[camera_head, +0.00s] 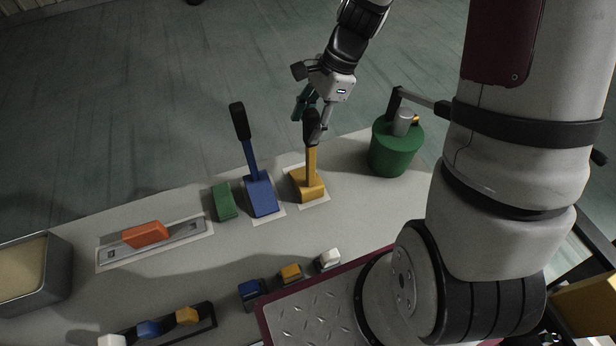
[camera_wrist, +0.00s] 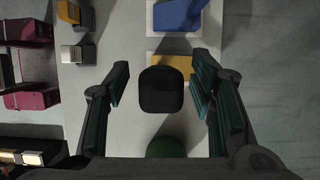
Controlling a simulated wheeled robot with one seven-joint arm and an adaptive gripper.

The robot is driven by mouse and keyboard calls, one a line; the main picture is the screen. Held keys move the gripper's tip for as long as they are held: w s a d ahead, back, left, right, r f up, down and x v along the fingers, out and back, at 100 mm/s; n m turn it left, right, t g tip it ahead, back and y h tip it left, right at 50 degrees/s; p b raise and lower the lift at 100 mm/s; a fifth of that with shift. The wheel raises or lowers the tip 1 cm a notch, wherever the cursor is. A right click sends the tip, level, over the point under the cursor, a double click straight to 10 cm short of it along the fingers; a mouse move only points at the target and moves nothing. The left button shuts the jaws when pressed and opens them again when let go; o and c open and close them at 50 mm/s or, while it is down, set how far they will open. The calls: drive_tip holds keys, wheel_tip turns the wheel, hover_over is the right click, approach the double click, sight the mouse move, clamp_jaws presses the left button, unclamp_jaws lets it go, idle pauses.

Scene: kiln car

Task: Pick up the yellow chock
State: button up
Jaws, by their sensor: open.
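The yellow chock (camera_head: 307,186) is a wedge with an upright yellow handle and a black grip, standing on a pale patch of the table. My gripper (camera_head: 314,112) is open above the chock, its teal-padded fingers around the top of the handle. In the wrist view the black grip (camera_wrist: 161,90) lies between the two spread fingers, apart from both. Part of the yellow wedge (camera_wrist: 172,65) shows beyond the grip; the handle shaft is hidden under it.
A blue chock (camera_head: 261,195) with a similar handle stands just left, beside a green block (camera_head: 223,202). A green canister (camera_head: 396,150) with a black arm stands to the right. Farther left are an orange-handled float (camera_head: 145,234) and a grey tray (camera_head: 62,268). Small blocks (camera_head: 290,273) sit nearer.

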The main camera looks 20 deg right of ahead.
drive_tip(key=shift+x, duration=1.4)
clamp_jaws()
drive_tip(key=shift+w+r, duration=0.1)
drive_tip(key=shift+r, duration=0.15)
